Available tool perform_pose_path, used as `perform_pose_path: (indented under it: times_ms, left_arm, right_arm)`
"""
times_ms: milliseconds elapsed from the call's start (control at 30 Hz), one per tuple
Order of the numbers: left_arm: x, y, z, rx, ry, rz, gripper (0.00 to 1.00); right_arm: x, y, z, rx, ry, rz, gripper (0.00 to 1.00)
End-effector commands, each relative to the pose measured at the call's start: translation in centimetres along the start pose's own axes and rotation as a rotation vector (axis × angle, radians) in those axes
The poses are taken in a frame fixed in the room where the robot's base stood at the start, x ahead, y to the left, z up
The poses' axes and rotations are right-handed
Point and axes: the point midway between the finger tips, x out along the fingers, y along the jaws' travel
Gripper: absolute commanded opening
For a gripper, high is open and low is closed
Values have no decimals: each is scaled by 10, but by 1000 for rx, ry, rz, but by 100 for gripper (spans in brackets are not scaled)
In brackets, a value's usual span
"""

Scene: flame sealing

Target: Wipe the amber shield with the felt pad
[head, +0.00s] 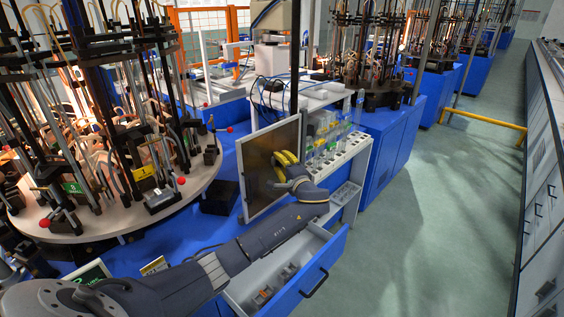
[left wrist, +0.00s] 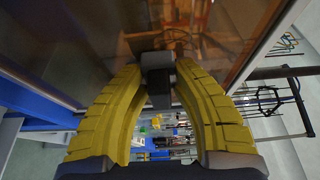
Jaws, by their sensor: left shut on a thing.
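The amber shield (head: 256,172) is a brownish see-through panel in a pale frame, upright at the blue bench's right side. In the left wrist view the amber shield (left wrist: 222,58) fills much of the upper part. My left gripper (head: 283,157), with yellow ribbed fingers, is in front of its right part. In the left wrist view my left gripper (left wrist: 157,82) is shut on a small dark grey block, which looks like the felt pad (left wrist: 157,66). The pad is at or very near the shield; I cannot tell whether they touch. My right gripper is not in view.
A round turntable (head: 140,208) with many rods and clamps stands at the left. A white rack (head: 340,155) with vials is right of the shield. An open drawer (head: 300,265) juts out below my left arm. The green floor at the right is clear.

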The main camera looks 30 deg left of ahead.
Motion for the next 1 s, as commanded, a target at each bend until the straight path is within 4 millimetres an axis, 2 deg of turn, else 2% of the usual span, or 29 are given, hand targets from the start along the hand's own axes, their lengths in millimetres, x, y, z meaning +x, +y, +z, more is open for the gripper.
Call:
perform_pose_path:
  times_ms: [200, 433, 867, 1000]
  left_arm:
    - [-6, 0, 18, 1, -4, -1, 1]
    - [-11, 0, 29, 1, -5, -1, 1]
    - [-12, 0, 31, 1, -6, -2, 1]
    - [-18, 0, 28, 0, -4, -1, 0]
  right_arm:
    - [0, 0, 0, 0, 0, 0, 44]
    - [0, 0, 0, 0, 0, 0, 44]
    - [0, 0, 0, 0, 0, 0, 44]
    - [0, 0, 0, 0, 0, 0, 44]
